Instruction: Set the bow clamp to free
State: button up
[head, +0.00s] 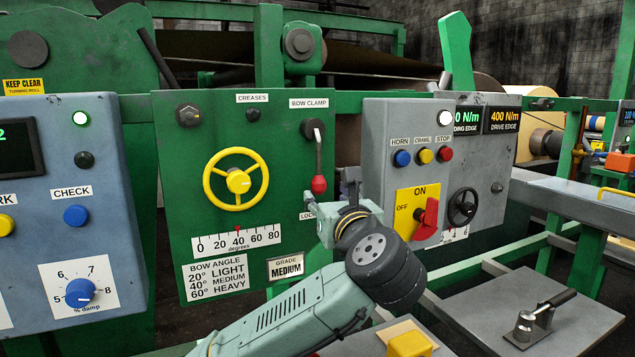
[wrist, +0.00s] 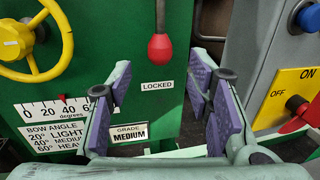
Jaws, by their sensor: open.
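The bow clamp (head: 318,152) is a grey lever with a red knob on the green panel, under the "BOW CLAMP" label. It hangs nearly straight down. In the wrist view its red knob (wrist: 160,47) is just above the "LOCKED" label (wrist: 157,86). No "free" label can be read in either view. My gripper (wrist: 160,74) is open and empty, its purple-padded fingers spread to either side below the knob. In the head view my gripper (head: 332,203) is in front of the panel, just below and right of the knob, and partly covers the "LOCKED" label.
A yellow handwheel (head: 238,181) is left of the lever, above a bow angle scale (head: 238,242) with its red pointer near 40. A grey control box (head: 375,130) with buttons and a red on/off switch (head: 428,219) juts out close on the right.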

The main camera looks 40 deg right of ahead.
aim_at(320, 189)
jog(key=p+x, duration=0.1)
jog(key=x, duration=0.7)
jog(key=shift+s+p, duration=0.1)
jog(key=shift+p, duration=0.3)
grip_shut()
dwell(0.3)
